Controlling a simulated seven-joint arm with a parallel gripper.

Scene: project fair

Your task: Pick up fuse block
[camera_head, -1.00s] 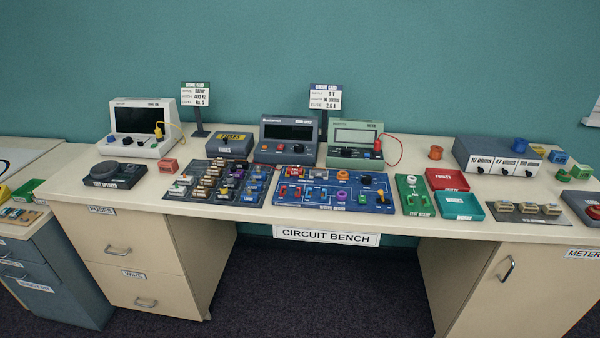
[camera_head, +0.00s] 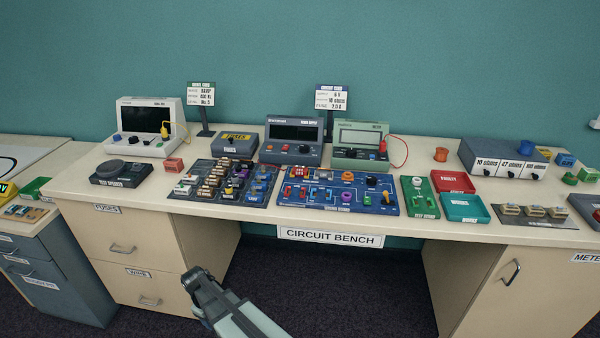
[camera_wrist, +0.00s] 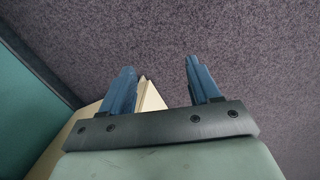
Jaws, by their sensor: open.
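No part in view can be read for certain as the fuse block. A small red block (camera_head: 174,165) with a label lies between the speaker and the dark component tray; its wording is too small to read. A grey box (camera_head: 235,144) with a yellow label stands behind the tray. My gripper (camera_head: 200,295) is low in front of the bench, over the floor and well away from both. In the wrist view my gripper (camera_wrist: 160,84) is open and empty, its two blue fingers apart over dark carpet.
The dark component tray (camera_head: 253,203) holds several small parts. A blue circuit board (camera_head: 310,207) lies right of it. A speaker unit (camera_head: 122,182), meters and a power supply (camera_head: 292,155) crowd the top. The bench front edge and drawers (camera_head: 130,250) stand near my gripper.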

